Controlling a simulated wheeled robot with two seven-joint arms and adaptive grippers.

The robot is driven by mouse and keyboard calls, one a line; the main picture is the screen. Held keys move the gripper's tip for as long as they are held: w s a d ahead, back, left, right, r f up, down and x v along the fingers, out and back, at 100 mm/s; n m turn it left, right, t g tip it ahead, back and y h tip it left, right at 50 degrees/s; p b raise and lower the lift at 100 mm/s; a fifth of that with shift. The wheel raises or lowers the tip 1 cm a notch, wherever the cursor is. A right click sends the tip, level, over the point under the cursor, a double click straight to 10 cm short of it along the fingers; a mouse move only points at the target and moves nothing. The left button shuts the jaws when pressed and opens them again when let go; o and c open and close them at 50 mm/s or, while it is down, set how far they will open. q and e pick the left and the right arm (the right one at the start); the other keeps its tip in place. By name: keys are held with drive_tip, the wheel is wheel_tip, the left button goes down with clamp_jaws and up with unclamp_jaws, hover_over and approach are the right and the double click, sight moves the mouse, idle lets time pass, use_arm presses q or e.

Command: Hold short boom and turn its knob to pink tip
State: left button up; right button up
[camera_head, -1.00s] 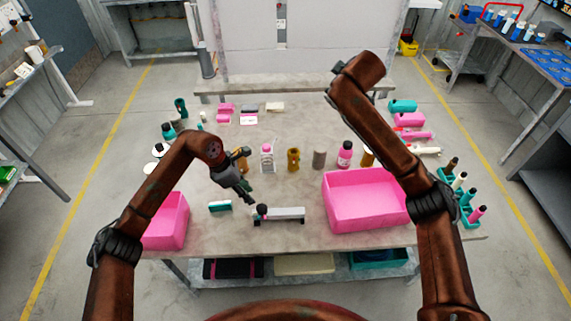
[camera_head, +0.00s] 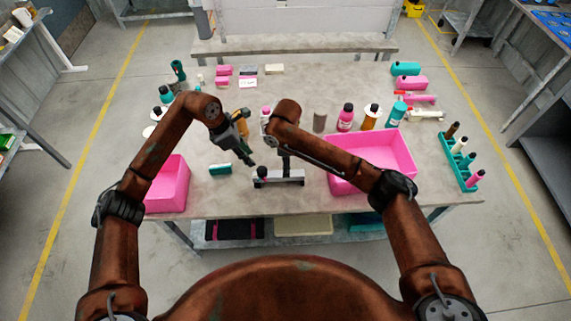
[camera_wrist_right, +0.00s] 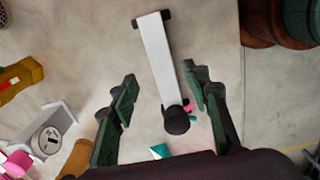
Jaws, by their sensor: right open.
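The short boom is a pale bar (camera_head: 284,180) with dark ends near the table's front edge. Its black knob (camera_head: 262,172) is at the left end. In the right wrist view the bar (camera_wrist_right: 158,58) runs from the top down to the knob (camera_wrist_right: 177,120), with small pink (camera_wrist_right: 187,102) and teal tips on its right. My right gripper (camera_wrist_right: 160,78) is open, its fingers on either side of the boom and apart from it. In the head view my right gripper (camera_head: 287,163) is partly hidden by its arm. My left gripper (camera_head: 249,159) hangs above and left of the knob; its jaw opening is unclear.
A pink bin (camera_head: 370,160) stands right of the boom, another (camera_head: 168,188) at the left. A small teal block (camera_head: 220,170) lies left of the knob. Bottles (camera_head: 345,117) stand behind. A teal rack (camera_head: 461,162) is at the right edge.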

sight(278, 178)
drive_tip(key=shift+s+f, duration=0.2)
drive_tip(key=shift+f, duration=3.8)
drive_tip(key=shift+c, duration=0.2)
clamp_jaws()
drive_tip(key=shift+w, duration=0.1)
use_arm(q)
drive_tip(key=shift+o, duration=0.6)
